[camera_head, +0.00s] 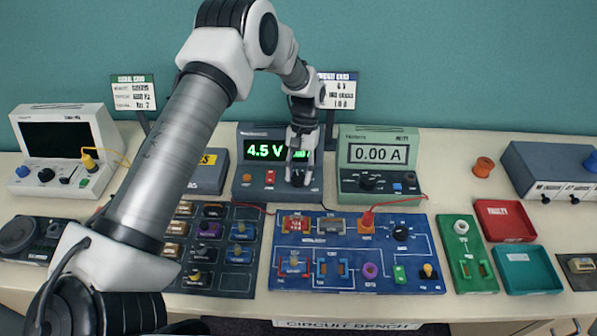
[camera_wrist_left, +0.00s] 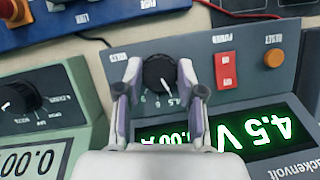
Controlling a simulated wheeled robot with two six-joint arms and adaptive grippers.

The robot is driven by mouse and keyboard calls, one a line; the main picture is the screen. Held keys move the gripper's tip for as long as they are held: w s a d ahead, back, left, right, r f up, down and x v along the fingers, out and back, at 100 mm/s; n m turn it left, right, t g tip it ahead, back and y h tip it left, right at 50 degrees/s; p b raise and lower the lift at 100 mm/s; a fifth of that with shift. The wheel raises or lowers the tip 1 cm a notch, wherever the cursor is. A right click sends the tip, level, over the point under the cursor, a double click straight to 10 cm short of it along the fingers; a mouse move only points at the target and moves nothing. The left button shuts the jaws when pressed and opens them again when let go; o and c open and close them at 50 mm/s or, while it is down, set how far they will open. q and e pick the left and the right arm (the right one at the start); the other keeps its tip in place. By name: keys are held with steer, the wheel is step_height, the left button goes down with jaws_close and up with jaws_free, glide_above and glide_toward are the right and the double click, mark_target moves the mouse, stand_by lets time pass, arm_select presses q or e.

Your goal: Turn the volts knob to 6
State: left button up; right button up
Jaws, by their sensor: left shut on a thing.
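The volts knob (camera_wrist_left: 159,72) is a round black dial with a white pointer line on the dark grey power supply (camera_head: 246,190). Its green display (camera_head: 264,151) reads 4.5 V in the head view, and upside down in the wrist view. My left gripper (camera_wrist_left: 160,78) is shut on the knob, with one finger on each side of it. In the head view my left gripper (camera_head: 299,172) comes down over the right part of the supply's front and largely hides the knob. Some scale numbers show below the knob in the wrist view, partly hidden. My right gripper is not in view.
A red power switch (camera_wrist_left: 226,70) and an orange reset button (camera_wrist_left: 273,58) sit beside the knob. A green ammeter (camera_head: 377,190) reading 0.00 A stands close to the right. A blue circuit board (camera_head: 340,281) lies in front. Red (camera_head: 505,220) and teal trays (camera_head: 527,269) are at right.

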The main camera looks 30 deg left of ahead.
arm_select(q)
steer(key=m+y, duration=0.2)
steer(key=m, duration=0.4)
steer(key=shift+d+f, duration=0.1)
steer(key=shift+m, duration=0.3)
steer(key=o, duration=1.1)
steer(key=shift+o, duration=0.2)
steer(key=shift+w+p, duration=0.15)
steer(key=shift+p, duration=0.15)
steer(key=v, duration=1.2)
steer(key=shift+w+d, duration=0.15)
steer(key=shift+d, duration=0.1)
steer(key=shift+f, duration=0.15)
